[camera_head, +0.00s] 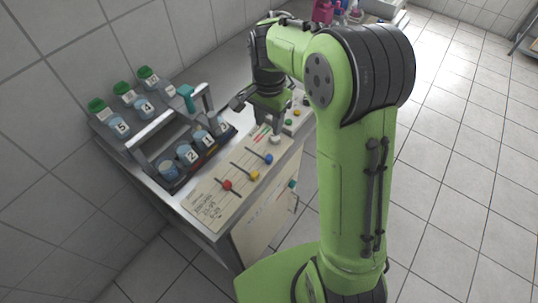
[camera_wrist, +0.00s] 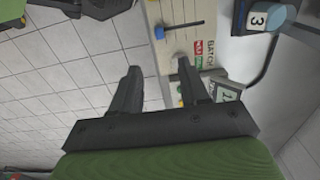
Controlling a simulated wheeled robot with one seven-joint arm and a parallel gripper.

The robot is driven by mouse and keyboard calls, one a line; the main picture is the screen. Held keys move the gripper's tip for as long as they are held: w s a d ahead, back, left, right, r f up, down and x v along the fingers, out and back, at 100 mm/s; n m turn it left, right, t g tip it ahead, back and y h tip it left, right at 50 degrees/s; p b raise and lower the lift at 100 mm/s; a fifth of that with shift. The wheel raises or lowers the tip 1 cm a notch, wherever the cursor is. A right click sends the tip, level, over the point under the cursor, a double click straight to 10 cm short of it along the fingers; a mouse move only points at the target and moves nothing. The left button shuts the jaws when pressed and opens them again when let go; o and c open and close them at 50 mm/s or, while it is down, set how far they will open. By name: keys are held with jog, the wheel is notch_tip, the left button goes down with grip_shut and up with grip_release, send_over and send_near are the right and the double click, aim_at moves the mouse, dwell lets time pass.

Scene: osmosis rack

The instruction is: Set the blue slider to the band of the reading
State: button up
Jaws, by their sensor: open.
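The blue slider (camera_head: 269,158) has a round knob at the lower right end of its dark slot on the pale panel. It also shows in the wrist view (camera_wrist: 160,32), at the left end of the slot. My gripper (camera_wrist: 160,75) is open and empty, its fingers pointing toward the panel and apart from the blue knob. In the head view my gripper (camera_head: 262,112) hangs over the panel's far part, beyond the blue knob. A batch label (camera_wrist: 205,47) with red and green patches lies near the slot. I cannot read any reading clearly.
Yellow (camera_head: 254,175) and red (camera_head: 227,185) sliders stand nearer on the panel, and a pale knob (camera_head: 275,139) lies just beyond the blue one. A metal rack (camera_head: 150,130) with numbered, several green-capped jars stands at left. Tiled floor (camera_head: 460,130) is open at right.

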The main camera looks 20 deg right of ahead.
aim_at(269, 157)
notch_tip(269, 157, down, 15)
jog(key=b, duration=0.2)
jog(key=shift+r+b, duration=0.1)
jog(key=shift+b, duration=0.25)
jog(key=shift+r, duration=0.1)
grip_shut()
